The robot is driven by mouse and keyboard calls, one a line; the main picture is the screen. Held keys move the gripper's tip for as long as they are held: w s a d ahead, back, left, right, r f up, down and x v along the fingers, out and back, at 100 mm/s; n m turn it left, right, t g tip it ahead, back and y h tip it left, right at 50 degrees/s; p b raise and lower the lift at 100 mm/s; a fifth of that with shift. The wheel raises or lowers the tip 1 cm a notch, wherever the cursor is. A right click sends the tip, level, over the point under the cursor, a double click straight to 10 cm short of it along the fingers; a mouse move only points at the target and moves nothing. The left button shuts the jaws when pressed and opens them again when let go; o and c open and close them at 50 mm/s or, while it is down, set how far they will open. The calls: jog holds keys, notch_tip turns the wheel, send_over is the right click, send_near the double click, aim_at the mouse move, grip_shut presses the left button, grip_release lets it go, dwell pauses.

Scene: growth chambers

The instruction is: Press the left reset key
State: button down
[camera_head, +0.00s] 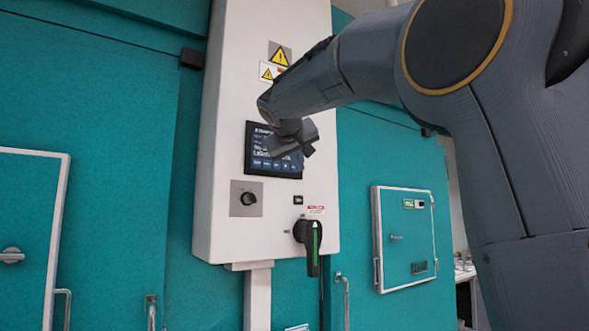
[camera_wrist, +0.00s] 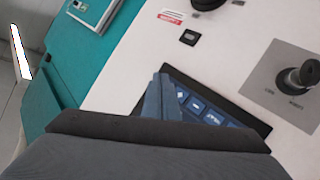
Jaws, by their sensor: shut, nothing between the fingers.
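A dark touch screen (camera_head: 262,158) sits on the white control cabinet, with white text and a row of small blue keys (camera_head: 268,164) along its bottom edge. The labels are too small to read, so I cannot tell which is the left reset key. In the wrist view several blue keys (camera_wrist: 197,104) show beside my fingers, with the picture turned roughly upside down. My gripper (camera_head: 306,148) is shut and empty in front of the screen's right part, hiding some of it. In the wrist view the closed fingertips (camera_wrist: 164,80) overlap the screen's edge; contact cannot be told.
The cabinet (camera_head: 225,120) also carries a selector switch (camera_head: 247,199) at lower left, a black rotary handle (camera_head: 309,240) with a green stripe below the screen, and a small black module (camera_head: 298,200). Teal chamber walls and a small hatch (camera_head: 405,240) stand around it.

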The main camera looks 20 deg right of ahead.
jog(key=shift+w+a, duration=0.1)
jog(key=shift+w, duration=0.15)
jog(key=shift+s, duration=0.1)
dwell(0.5)
jog(key=shift+s+d+b, duration=0.25)
jog(key=shift+s+b, duration=0.2)
jog(key=shift+s, duration=0.15)
jog(key=shift+s, duration=0.1)
jog(key=shift+s+d+b, duration=0.25)
jog(key=shift+s+b, duration=0.1)
jog(key=shift+s, duration=0.45)
jog(key=shift+s+d+b, duration=0.2)
jog(key=shift+s+b, duration=0.15)
jog(key=shift+s, duration=0.4)
jog(key=shift+s+d+b, duration=0.25)
jog(key=shift+s+b, duration=0.1)
jog(key=shift+s, duration=0.45)
